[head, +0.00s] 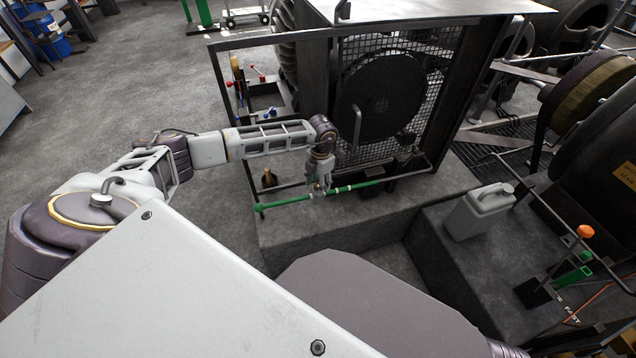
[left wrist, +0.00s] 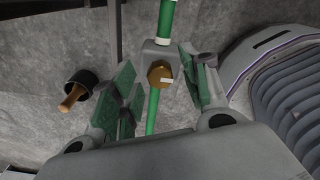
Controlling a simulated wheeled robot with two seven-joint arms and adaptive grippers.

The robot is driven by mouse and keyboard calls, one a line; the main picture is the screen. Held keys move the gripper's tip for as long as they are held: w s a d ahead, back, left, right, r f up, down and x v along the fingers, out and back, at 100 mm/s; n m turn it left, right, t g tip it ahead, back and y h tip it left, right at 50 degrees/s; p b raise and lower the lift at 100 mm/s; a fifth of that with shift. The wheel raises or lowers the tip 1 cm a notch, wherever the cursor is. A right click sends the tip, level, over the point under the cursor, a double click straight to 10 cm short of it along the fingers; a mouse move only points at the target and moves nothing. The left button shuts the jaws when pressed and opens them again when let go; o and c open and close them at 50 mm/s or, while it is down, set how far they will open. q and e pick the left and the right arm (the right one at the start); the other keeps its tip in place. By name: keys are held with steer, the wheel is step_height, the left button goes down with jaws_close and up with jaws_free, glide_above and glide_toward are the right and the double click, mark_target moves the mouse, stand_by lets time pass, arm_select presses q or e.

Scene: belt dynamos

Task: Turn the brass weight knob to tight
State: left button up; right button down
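The brass weight knob (left wrist: 160,74) shows in the left wrist view, with a small pale mark on its face. It sits on a grey block (left wrist: 158,50) on a green rod. My left gripper (left wrist: 161,68) is open, with one green-padded finger on each side of the knob and a visible gap to each. In the head view my left gripper (head: 318,189) points down over the green and white rod (head: 290,200) in front of the mesh cage. There it hides the knob. My right gripper is out of view.
A mesh guard (head: 430,80) with a dark wheel stands behind the rod. A brown handle in a black base (left wrist: 75,98) stands left of the gripper. A grey jerrycan (head: 480,212) and an orange-knobbed lever (head: 585,231) are at right.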

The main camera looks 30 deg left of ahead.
arm_select(q)
steer(key=shift+r, duration=0.15)
step_height(320, 180, up, 12)
steer(key=shift+w+d, duration=0.2)
steer(key=shift+w, duration=0.05)
stand_by(0.7)
stand_by(0.4)
